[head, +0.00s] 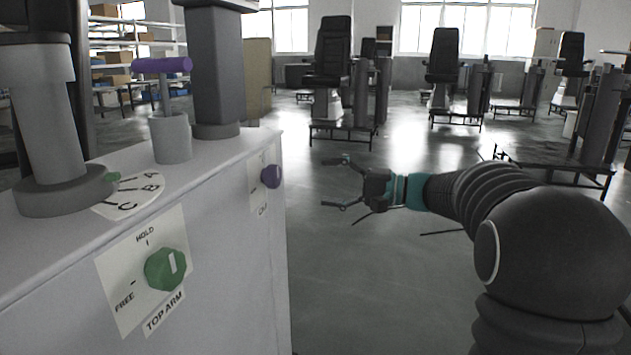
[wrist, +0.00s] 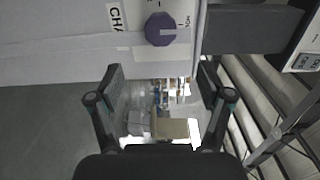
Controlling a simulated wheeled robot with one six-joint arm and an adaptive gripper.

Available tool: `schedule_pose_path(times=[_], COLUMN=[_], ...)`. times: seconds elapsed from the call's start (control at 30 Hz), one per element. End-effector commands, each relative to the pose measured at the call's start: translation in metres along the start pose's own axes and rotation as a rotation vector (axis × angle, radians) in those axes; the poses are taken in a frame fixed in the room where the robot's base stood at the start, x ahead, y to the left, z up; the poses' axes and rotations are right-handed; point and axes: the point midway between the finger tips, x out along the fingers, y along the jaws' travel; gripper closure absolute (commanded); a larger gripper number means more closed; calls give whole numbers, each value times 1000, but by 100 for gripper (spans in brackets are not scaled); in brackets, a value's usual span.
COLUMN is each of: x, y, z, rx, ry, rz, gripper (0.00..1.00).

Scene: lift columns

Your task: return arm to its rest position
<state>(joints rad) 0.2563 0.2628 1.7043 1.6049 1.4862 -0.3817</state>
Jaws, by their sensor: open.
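My gripper (head: 338,182) is open and empty in the head view, held out over the floor to the right of a white cabinet, apart from it. In the wrist view my gripper (wrist: 160,85) shows two spread fingers with nothing between them. The arm reaches in from the right of the head view, bent at a large dark joint. The cabinet (head: 235,230) carries a green knob (head: 166,269) on its front, labelled HOLD, FREE and TOP ARM. A purple knob (head: 271,176) on its side also shows in the wrist view (wrist: 160,29), beyond the fingertips.
On the cabinet top stand a grey column (head: 215,75), a round grey post (head: 45,120) and a purple-handled lever (head: 162,65). Several black chairs on lift stands (head: 333,60) fill the room behind. Shelves with boxes (head: 120,55) stand back left. Floor around the gripper is clear.

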Motion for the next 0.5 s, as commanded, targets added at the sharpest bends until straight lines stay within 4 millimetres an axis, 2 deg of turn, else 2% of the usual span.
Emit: schedule_pose_path(times=[0.43, 0.5], x=[-3, -3], y=[1, 11], z=[-1, -5], rx=[19, 48], ry=[6, 25], rz=[2, 47], gripper=[21, 21])
